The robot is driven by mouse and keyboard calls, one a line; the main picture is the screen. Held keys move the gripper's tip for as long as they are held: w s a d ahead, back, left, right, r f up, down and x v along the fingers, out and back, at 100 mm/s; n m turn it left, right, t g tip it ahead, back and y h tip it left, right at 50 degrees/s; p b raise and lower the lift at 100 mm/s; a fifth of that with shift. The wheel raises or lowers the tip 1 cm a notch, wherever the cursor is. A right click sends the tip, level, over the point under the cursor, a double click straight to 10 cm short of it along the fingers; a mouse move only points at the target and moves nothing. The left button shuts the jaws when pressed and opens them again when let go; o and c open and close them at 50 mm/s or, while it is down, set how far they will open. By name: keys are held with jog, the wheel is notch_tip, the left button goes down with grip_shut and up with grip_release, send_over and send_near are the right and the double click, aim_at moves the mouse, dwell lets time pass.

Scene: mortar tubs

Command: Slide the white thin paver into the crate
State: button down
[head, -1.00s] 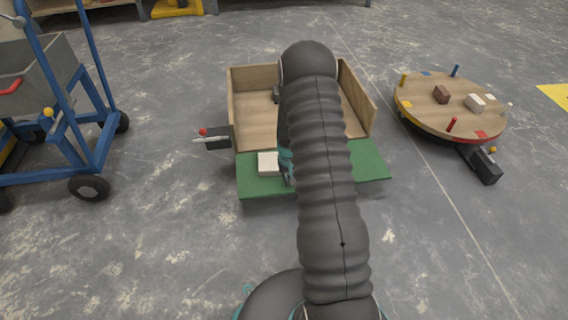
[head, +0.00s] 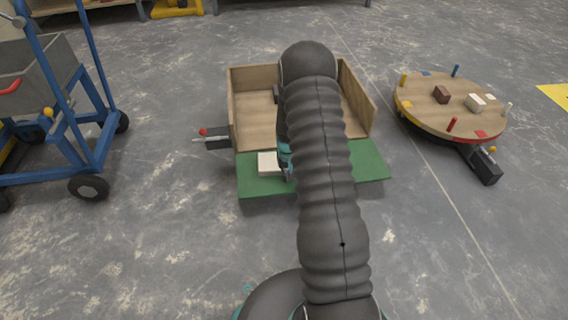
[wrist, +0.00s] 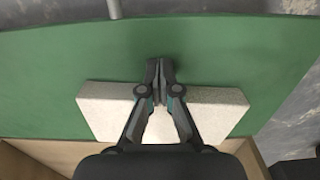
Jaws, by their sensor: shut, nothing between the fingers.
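The white thin paver (head: 268,163) lies flat on the green board (head: 255,187) in front of the open side of the wooden crate (head: 252,120). In the wrist view the paver (wrist: 215,110) lies across the green board (wrist: 70,60), with the crate's wooden edge (wrist: 50,153) along the bottom. My gripper (wrist: 160,68) is shut and empty. Its fingertips reach over the paver to just past the long edge facing away from the crate. I cannot tell whether they touch it. In the head view my arm hides part of the paver, crate and gripper.
A round wooden turntable (head: 430,118) with pegs, a brown block (head: 441,94) and a pale block (head: 475,102) stands on the right. A blue trolley (head: 95,150) stands on the left. A small black box with a red knob (head: 217,142) sits beside the crate. The foreground floor is clear.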

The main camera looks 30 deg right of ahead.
aim_at(267, 162)
jog(key=shift+w+d+b, duration=0.3)
jog(key=shift+w, duration=0.75)
jog(key=shift+w+d+b, duration=0.3)
jog(key=shift+w, duration=0.8)
jog(key=shift+w+d+b, duration=0.3)
jog(key=shift+w, duration=0.75)
jog(key=shift+w+d, duration=0.25)
jog(key=shift+w, duration=0.55)
jog(key=shift+w+d, duration=0.25)
jog(key=shift+w, duration=0.6)
jog(key=shift+w+d, duration=0.25)
jog(key=shift+w, duration=0.55)
